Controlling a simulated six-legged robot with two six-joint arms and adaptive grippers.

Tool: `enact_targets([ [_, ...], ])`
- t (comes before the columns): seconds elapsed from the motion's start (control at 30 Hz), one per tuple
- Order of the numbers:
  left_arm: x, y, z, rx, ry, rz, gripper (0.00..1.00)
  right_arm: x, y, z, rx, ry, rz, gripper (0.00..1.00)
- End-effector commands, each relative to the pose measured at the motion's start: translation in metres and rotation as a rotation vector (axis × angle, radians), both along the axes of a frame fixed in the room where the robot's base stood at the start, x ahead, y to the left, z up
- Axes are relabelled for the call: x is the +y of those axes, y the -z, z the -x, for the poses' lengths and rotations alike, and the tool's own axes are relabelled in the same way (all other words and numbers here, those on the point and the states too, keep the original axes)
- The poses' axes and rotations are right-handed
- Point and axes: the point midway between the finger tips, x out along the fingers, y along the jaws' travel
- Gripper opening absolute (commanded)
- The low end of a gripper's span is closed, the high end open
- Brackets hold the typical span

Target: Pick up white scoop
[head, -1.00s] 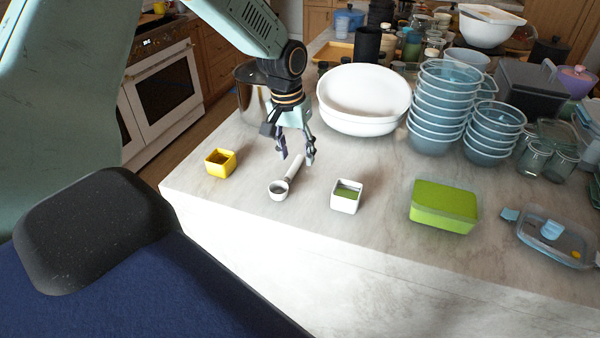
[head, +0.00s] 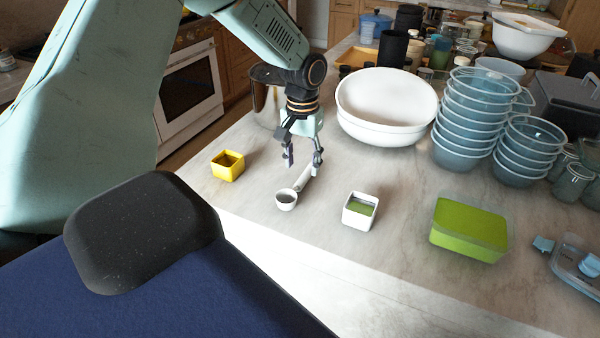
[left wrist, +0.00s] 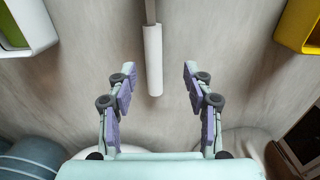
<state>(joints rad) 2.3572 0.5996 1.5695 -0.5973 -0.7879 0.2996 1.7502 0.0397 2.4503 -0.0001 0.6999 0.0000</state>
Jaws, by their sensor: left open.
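The white scoop (head: 287,199) lies on the marble counter, its round bowl toward the front edge and its handle pointing back toward my left gripper. In the left wrist view the scoop's handle (left wrist: 153,60) shows between the lines of the two fingers, its end near the fingertips; the bowl is out of frame there. My left gripper (head: 303,163) points down over the handle with its fingers spread and nothing held. It also shows open in the left wrist view (left wrist: 158,80), with the handle a little left of centre. My right gripper is not in view.
A yellow square cup (head: 228,167) stands left of the scoop and a white square cup (head: 359,211) right of it. A green box (head: 468,230) is further right. Large white bowls (head: 385,125) and stacked blue containers (head: 466,130) stand behind.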

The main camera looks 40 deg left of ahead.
Motion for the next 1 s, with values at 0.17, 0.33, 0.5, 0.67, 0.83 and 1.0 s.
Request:
enact_targets([
  [0.17,-0.003,0.025,-0.002,0.001,0.001,-0.002,0.51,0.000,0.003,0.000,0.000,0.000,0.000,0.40],
  [0.33,-0.003,0.031,-0.004,-0.001,0.002,-0.003,0.51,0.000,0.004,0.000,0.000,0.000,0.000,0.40],
  [0.5,-0.003,0.031,-0.005,-0.002,0.002,-0.002,0.51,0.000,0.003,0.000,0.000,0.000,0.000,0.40],
  [0.67,-0.003,0.031,-0.006,-0.001,0.002,-0.001,0.37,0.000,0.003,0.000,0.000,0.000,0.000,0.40],
  [0.83,-0.003,0.031,-0.005,-0.001,0.002,-0.001,0.23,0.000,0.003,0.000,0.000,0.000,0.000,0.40],
  [1.0,-0.003,0.031,-0.005,-0.001,0.002,-0.001,0.08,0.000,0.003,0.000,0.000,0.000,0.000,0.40],
])
